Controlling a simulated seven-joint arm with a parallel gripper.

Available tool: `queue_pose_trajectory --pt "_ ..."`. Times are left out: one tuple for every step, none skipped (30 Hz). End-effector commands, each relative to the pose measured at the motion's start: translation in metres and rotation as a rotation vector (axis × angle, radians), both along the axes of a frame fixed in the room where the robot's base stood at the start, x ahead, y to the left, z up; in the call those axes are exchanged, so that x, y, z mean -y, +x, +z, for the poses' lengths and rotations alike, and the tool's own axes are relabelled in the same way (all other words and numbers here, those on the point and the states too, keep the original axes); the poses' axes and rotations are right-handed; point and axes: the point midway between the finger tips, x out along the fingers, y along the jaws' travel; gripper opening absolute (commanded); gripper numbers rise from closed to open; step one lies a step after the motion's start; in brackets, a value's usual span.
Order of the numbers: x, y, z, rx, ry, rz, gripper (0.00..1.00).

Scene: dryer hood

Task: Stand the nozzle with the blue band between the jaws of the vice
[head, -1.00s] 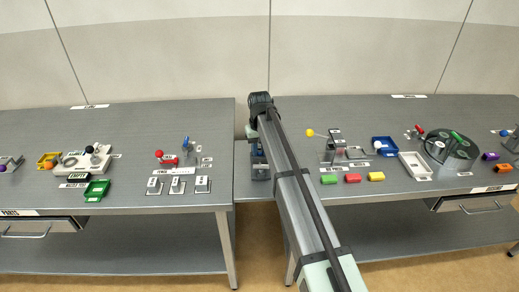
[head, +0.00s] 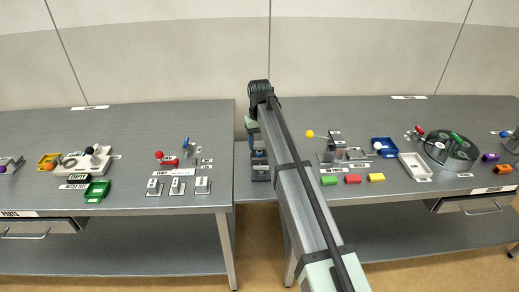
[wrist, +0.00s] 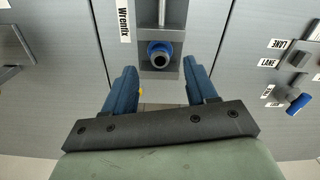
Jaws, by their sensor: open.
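The vice (wrist: 174,70) is a grey block with a rod, seen from above at the top middle of the wrist view. In the head view the vice (head: 261,174) stands in the gap between the two tables. The nozzle (wrist: 160,54) shows end-on as a blue ring with a dark middle. It appears to stand upright between the vice's jaws; how firmly it is held cannot be told. My gripper (wrist: 160,68) is open, its two blue fingers spread to either side of the view, apart from the nozzle. In the head view my arm partly hides the gripper.
A label (wrist: 124,22) lies left of the vice. Tables stand on both sides. The left one carries a red-knobbed fixture (head: 168,160) and a green tray (head: 97,191); the right one a yellow-knobbed fixture (head: 327,145), a white tray (head: 414,166) and coloured blocks.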

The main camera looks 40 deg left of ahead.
Motion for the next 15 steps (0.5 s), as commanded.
queue_pose_trajectory --pt "-0.001 0.001 0.011 0.002 0.003 0.0 0.57" --pt "-0.001 0.001 0.018 0.002 0.003 0.0 0.57" --pt "-0.001 0.001 0.026 0.001 0.002 0.0 0.57" --pt "-0.001 0.001 0.032 0.001 0.002 0.0 0.57" --pt "-0.001 0.001 0.037 0.001 0.002 0.0 0.57" --pt "-0.001 0.001 0.045 0.002 0.003 0.0 0.57" --pt "-0.001 0.001 0.051 0.001 0.002 0.0 0.57" --pt "-0.001 0.001 0.055 0.001 0.002 0.0 0.57" --pt "-0.001 0.001 0.061 0.001 0.002 0.0 0.57" --pt "-0.001 0.001 0.066 0.001 0.002 0.0 0.57" --pt "-0.001 0.001 0.07 0.001 0.002 0.0 0.57" --pt "-0.001 0.001 0.075 0.001 0.002 0.0 0.57" --pt "-0.001 0.001 0.078 0.001 0.001 0.0 0.57" --pt "-0.001 0.0 0.081 0.001 0.001 0.0 0.57" --pt "-0.001 0.0 0.084 0.001 0.001 0.0 0.57"
